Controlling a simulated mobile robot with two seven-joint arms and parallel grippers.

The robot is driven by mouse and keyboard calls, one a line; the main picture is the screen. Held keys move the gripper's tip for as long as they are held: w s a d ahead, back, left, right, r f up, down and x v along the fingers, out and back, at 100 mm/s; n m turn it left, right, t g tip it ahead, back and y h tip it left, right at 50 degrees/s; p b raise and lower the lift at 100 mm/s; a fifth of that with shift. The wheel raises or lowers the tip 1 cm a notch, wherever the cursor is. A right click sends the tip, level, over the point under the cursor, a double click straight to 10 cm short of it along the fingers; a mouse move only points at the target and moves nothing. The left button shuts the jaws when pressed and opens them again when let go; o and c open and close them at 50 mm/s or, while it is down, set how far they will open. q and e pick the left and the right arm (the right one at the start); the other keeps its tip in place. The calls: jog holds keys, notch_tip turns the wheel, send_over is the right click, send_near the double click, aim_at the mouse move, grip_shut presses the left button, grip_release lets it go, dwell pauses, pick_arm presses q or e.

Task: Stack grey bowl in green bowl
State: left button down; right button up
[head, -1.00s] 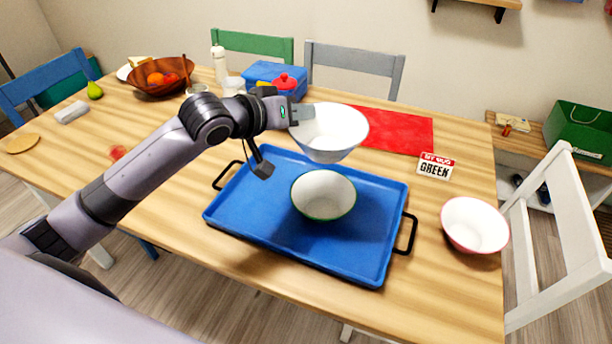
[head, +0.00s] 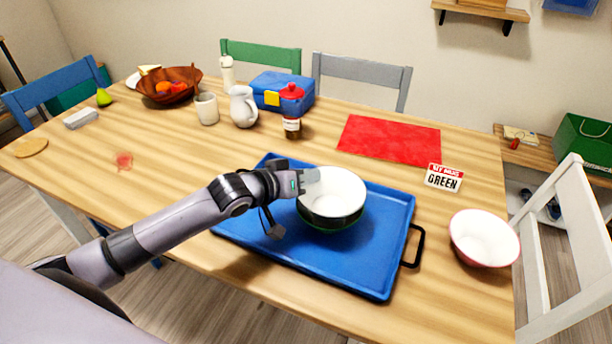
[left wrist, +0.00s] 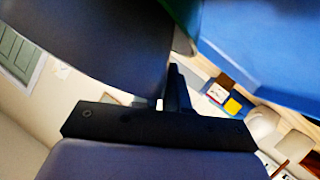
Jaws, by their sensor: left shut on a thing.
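The grey bowl (head: 333,190), pale inside with a dark outer side, is upright over the blue tray. My left gripper (head: 307,179) is shut on its left rim. The green bowl (head: 328,226) stands on the tray directly beneath, mostly hidden, with only a green strip showing. The grey bowl looks at least partly inside it, but I cannot tell whether it rests on it. In the left wrist view, the grey bowl's dark side (left wrist: 90,40) fills the upper left, with a sliver of the green bowl (left wrist: 186,18) beside it. My right gripper is out of view.
The blue tray (head: 375,270) has black handles and bare space around the bowls. A pink-rimmed bowl (head: 485,238) stands at the right. A sign (head: 444,178), red mat (head: 390,139), jar (head: 292,127), jug (head: 243,107) and cup (head: 206,109) stand or lie farther back.

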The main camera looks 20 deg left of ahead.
pick_arm(q)
jog(key=shift+f, duration=0.55)
jog(key=c, duration=1.1)
grip_release()
jog(key=shift+f, duration=0.15)
jog(key=shift+c, duration=0.2)
jog(key=shift+r, duration=0.25)
jog(key=r+v, duration=0.1)
jog(key=v, duration=1.1)
jog(key=shift+p, duration=0.35)
